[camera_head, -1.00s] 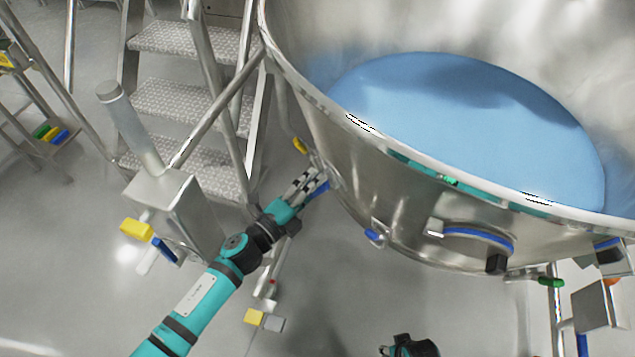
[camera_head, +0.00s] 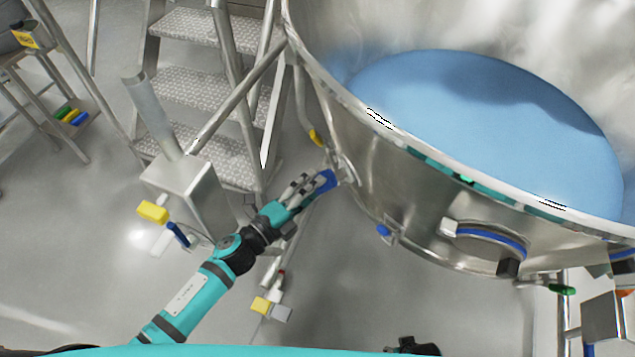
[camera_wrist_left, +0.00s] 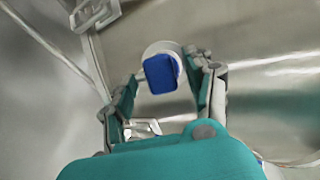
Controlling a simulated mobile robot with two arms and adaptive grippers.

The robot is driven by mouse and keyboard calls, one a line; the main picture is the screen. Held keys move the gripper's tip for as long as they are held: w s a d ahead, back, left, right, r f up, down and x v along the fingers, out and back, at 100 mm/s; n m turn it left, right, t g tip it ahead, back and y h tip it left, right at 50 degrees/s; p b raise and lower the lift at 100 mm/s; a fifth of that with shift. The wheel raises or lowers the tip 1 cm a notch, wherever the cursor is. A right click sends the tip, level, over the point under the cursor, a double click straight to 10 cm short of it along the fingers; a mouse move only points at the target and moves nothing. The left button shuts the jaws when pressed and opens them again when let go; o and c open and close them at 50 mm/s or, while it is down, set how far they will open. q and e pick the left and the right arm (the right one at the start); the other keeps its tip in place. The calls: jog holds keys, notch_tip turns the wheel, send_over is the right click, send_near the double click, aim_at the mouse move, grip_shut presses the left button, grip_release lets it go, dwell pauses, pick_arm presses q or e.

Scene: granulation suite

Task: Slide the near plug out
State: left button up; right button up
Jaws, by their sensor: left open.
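A blue plug (camera_head: 327,180) sits on the lower outer wall of the large steel vessel (camera_head: 420,205). In the left wrist view the plug (camera_wrist_left: 161,73) is a blue block in front of a pale round collar, which it partly hides. My left gripper (camera_head: 312,183) is open at the plug in the head view. In the left wrist view its fingers (camera_wrist_left: 165,85) stand on either side of the plug, with visible gaps. I cannot tell from these frames how deep the plug sits.
Metal steps (camera_head: 195,85) stand left of the vessel. A steel post with a box (camera_head: 182,190) and a yellow block (camera_head: 153,211) stands beside my left arm. Another blue fitting (camera_head: 384,230) is lower on the vessel.

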pick_arm(q)
jog(key=v, duration=0.5)
jog(key=shift+s+a, duration=0.15)
dwell(0.3)
